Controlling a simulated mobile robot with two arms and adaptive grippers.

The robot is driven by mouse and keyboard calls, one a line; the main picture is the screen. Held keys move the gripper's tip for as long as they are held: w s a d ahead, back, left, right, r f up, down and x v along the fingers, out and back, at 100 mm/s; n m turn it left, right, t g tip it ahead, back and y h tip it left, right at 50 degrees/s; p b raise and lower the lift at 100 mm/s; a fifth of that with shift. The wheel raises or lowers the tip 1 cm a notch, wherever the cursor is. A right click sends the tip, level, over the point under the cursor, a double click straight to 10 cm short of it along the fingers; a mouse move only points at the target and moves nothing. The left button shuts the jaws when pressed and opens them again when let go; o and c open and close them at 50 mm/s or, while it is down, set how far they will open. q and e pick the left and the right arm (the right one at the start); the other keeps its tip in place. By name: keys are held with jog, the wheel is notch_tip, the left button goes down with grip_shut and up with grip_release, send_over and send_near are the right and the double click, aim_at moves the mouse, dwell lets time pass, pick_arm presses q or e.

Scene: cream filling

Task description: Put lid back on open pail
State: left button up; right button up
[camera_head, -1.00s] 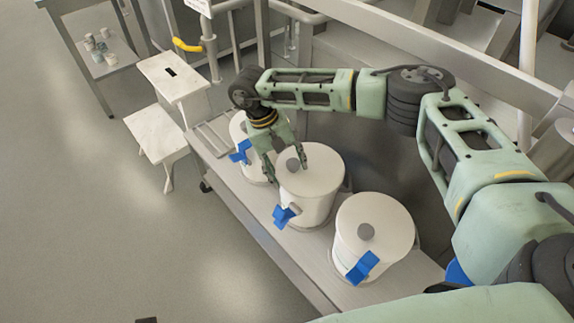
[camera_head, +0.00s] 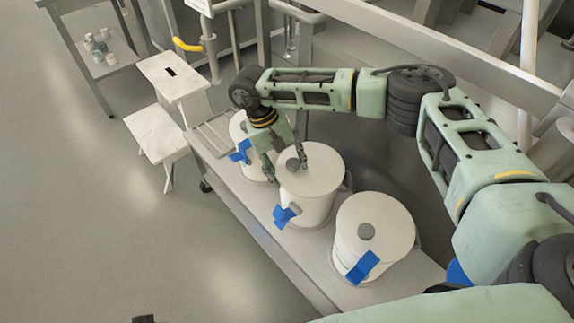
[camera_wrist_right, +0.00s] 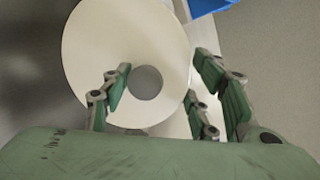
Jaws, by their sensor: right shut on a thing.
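Three white pails stand in a row on a grey metal bench. The middle pail (camera_head: 304,207) has a white lid (camera_head: 318,166) with a round grey knob (camera_head: 293,164); lid and knob also show in the wrist view (camera_wrist_right: 105,45). The lid lies level over the pail's mouth; I cannot tell whether it is fully seated. My right gripper (camera_head: 286,163) is at this lid, its fingers on either side of the knob and shut on the lid by it. The near pail (camera_head: 350,250) and the far pail (camera_head: 238,126), partly hidden by my gripper, also look covered. My left gripper is not in view.
Blue tags hang on the pails, one on the near pail (camera_head: 362,267). The bench edge (camera_head: 262,235) runs along their left. White stools (camera_head: 158,135) stand on the floor at the left. A metal rail (camera_head: 420,55) runs behind my right arm.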

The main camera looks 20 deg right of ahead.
jog(key=o, duration=1)
jog(key=shift+c, duration=0.2)
jog(key=o, duration=0.3)
jog(key=shift+o, duration=0.3)
jog(key=o, duration=0.4)
jog(key=shift+r, duration=0.2)
